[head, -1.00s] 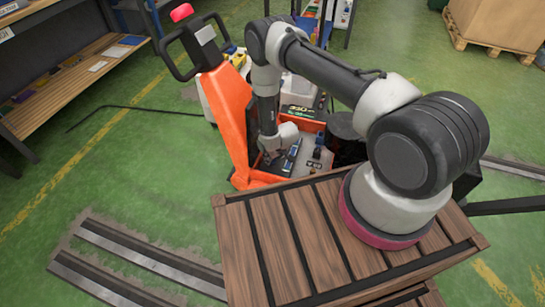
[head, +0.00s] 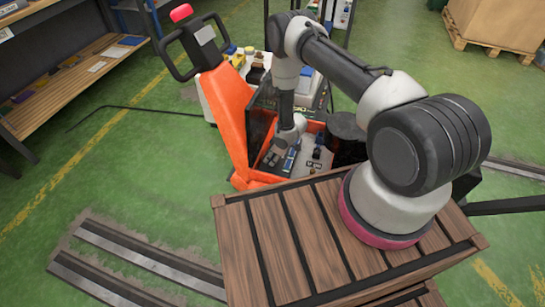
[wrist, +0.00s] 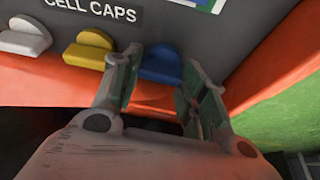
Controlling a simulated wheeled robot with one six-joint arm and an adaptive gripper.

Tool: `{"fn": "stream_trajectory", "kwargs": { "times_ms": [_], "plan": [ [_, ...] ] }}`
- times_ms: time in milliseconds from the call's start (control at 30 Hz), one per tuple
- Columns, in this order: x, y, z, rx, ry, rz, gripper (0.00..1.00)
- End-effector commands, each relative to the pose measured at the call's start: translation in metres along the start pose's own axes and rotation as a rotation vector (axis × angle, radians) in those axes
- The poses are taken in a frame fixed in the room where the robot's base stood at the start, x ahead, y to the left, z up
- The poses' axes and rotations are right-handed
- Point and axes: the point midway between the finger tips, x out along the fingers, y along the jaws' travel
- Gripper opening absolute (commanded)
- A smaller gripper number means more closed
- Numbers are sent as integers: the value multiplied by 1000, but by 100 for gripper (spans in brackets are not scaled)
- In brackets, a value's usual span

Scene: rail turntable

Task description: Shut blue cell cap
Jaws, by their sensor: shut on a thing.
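The blue cell cap (wrist: 160,62) sits in the wrist view on a grey panel, at the right end of a row beside the yellow cap (wrist: 90,50) and the white cap (wrist: 25,37). My gripper (wrist: 163,70) has its green-padded fingers on either side of the blue cap and is shut on it. The fingers hide parts of its sides, and I cannot tell how far its lid is turned. In the head view my gripper (head: 272,157) reaches down to the grey panel, where the cap is too small to make out surely.
An orange pallet truck (head: 228,118) with an upright handle stands left of my arm. An orange wall (wrist: 245,75) runs close to the right of the blue cap. A slatted wooden crate (head: 290,240) is in front. A wooden shelf (head: 75,80) stands at the left.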

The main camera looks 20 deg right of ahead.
Motion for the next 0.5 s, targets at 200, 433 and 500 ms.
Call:
{"fn": "stream_trajectory", "kwargs": {
  "times_ms": [200,433,500],
  "plan": [
    [0,1,-1,-66,1,-26,19],
    [0,1,-1,-87,1,-35,19],
    [0,1,-1,-87,1,-35,19]
  ]
}}
